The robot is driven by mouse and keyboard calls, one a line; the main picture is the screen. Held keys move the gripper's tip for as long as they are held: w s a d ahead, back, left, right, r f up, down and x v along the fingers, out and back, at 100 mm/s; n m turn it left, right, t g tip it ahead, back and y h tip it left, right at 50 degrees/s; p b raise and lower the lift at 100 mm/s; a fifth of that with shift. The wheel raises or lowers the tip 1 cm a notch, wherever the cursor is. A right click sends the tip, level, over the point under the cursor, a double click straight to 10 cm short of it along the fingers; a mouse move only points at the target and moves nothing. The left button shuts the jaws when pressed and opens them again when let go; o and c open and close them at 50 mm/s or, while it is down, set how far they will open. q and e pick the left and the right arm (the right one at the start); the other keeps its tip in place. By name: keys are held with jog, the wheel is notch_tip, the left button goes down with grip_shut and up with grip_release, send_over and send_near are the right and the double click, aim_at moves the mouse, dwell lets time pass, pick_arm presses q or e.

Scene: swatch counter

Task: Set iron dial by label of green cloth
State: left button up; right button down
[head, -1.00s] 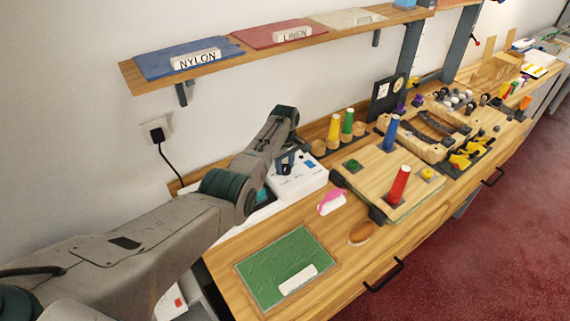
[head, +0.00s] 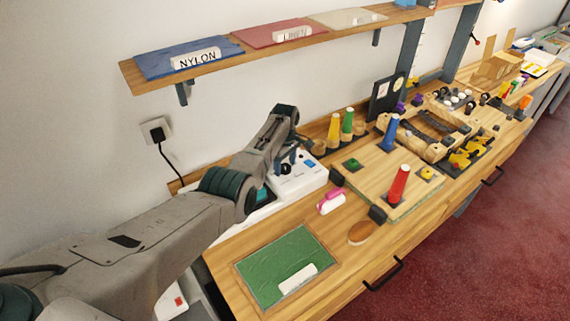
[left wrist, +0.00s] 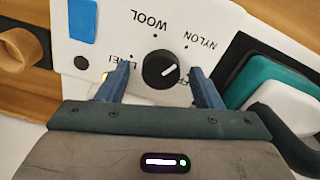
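A green cloth (head: 275,268) lies flat on the front left of the counter. A white label (head: 298,278) rests on it; its text is unreadable here. A white control box (head: 312,176) stands behind it. In the left wrist view, its round black dial (left wrist: 160,70) has a white pointer slanting up and right, roughly toward the NYLON side. WOOL, NYLON and a partly covered LINEN are printed around it; another word at right is mostly hidden. My left gripper (left wrist: 161,87) is open, one finger on each side of the dial, contact unclear. It also shows in the head view (head: 285,160). My right gripper is out of view.
A shelf (head: 150,84) above holds blue, red and cream cloths, the blue labelled NYLON. A pink-and-white object (head: 331,202) and a brown oval object (head: 361,233) lie right of the green cloth. A wooden board (head: 395,170) with coloured posts stands beyond.

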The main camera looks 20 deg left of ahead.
aim_at(285, 166)
pick_arm(q)
jog(key=shift+r, duration=0.1)
notch_tip(285, 166, up, 11)
jog(key=b, duration=0.2)
jog(key=shift+f+b, duration=0.2)
jog(key=shift+b, duration=0.1)
dwell(0.5)
